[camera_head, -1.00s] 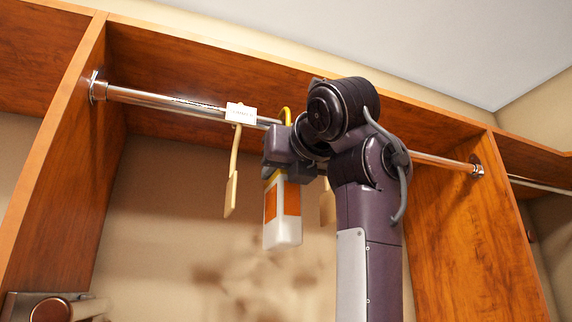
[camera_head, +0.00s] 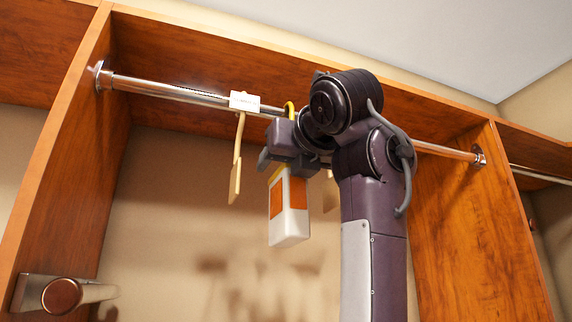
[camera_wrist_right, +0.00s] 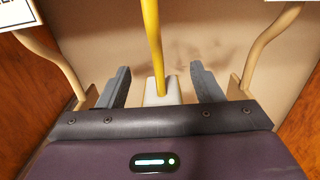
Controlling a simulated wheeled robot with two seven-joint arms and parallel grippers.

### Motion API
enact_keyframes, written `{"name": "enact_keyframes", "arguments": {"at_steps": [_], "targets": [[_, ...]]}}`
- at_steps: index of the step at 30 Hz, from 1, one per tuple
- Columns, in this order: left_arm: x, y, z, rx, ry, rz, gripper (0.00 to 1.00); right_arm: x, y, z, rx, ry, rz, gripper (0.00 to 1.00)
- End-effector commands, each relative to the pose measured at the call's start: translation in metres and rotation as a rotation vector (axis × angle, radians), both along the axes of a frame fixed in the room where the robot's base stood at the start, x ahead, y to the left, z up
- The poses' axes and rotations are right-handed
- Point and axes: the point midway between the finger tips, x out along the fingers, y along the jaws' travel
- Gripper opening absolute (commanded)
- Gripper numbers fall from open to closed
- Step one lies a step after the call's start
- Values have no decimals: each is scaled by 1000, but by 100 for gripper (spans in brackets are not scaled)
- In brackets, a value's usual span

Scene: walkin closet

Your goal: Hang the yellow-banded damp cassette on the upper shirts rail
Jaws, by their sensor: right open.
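The damp cassette is a white box with an orange label (camera_head: 290,212) and a yellow hook (camera_head: 289,109), under the upper rail (camera_head: 180,93). The hook's top shows at the rail, partly behind my right gripper; I cannot tell whether the rail bears its weight. My right gripper (camera_head: 282,160) is just below the rail, above the box. In the right wrist view the gripper (camera_wrist_right: 160,72) is open, with the yellow hook stem (camera_wrist_right: 153,45) between its spread fingers and the white box top (camera_wrist_right: 162,93) beyond. My left gripper is not in view.
Beige hanging pieces flank the cassette, one at left (camera_head: 236,172) and one at right (camera_head: 330,192). A white tag (camera_head: 244,101) sits on the rail. Wooden side panels (camera_head: 60,170) bound the bay. A round-ended peg (camera_head: 62,296) juts at lower left.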

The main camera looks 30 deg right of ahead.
Motion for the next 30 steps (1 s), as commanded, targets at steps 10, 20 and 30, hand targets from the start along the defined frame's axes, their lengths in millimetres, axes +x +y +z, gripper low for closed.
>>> {"name": "enact_keyframes", "arguments": {"at_steps": [10, 20, 30], "targets": [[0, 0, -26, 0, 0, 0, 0, -39, 10, -4, 1, -4, 3, 60], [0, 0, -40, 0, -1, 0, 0, -75, 19, -1, 0, -2, 1, 60], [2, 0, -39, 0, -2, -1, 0, -77, 19, 0, 0, -1, 1, 60]]}}
